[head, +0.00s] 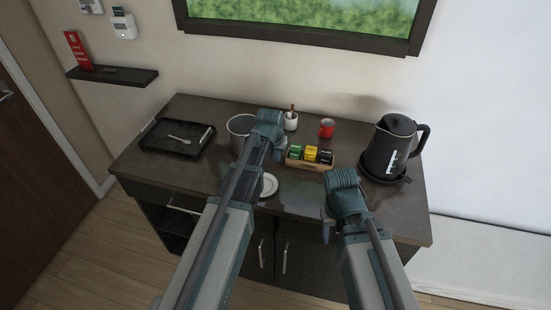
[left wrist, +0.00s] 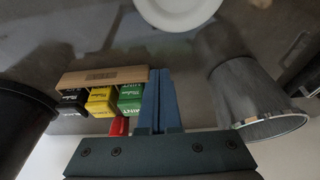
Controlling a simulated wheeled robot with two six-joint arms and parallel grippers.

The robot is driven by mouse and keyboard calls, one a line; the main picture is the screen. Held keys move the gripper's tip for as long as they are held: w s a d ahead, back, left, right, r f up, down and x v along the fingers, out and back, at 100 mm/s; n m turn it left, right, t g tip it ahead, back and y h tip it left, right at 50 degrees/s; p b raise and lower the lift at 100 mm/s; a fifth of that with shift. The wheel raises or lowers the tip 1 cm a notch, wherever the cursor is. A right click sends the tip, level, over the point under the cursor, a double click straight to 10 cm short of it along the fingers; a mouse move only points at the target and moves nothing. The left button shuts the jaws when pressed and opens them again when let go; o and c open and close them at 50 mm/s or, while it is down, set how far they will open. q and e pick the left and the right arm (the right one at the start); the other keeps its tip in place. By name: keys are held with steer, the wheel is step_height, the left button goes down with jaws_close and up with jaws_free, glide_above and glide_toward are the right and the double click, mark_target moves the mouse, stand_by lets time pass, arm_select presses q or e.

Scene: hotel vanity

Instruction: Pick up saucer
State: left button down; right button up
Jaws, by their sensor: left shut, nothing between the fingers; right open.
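The white saucer (head: 269,185) lies flat near the front edge of the dark counter, partly covered by my left arm in the head view. It also shows at the top edge of the left wrist view (left wrist: 178,10), cut off by the frame. My left gripper (head: 279,150) is above the counter behind the saucer, between the metal bucket and the tea box. Its fingers (left wrist: 160,98) are shut together with nothing between them, apart from the saucer. My right gripper (head: 328,226) is open, near the front edge, right of the saucer.
A metal bucket (head: 240,126) stands left of my left gripper. A tea box (head: 309,163) with coloured packets stands to its right, with a red mug (head: 327,128) and white cup (head: 291,122) behind. A black kettle (head: 389,147) is right; a black tray (head: 178,146) is left.

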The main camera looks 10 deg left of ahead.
mark_target(271, 188)
arm_select(q)
steer(key=b+x, duration=0.4)
steer(key=x, duration=0.2)
steer(key=shift+s+b, duration=0.1)
steer(key=shift+b, duration=0.2)
steer(key=s, duration=0.3)
steer(key=shift+s+a+r, duration=0.1)
steer(key=shift+s+r, duration=0.2)
steer(key=shift+s, duration=0.2)
steer(key=s, duration=0.7)
steer(key=shift+s+a, duration=0.1)
steer(key=shift+w, duration=0.3)
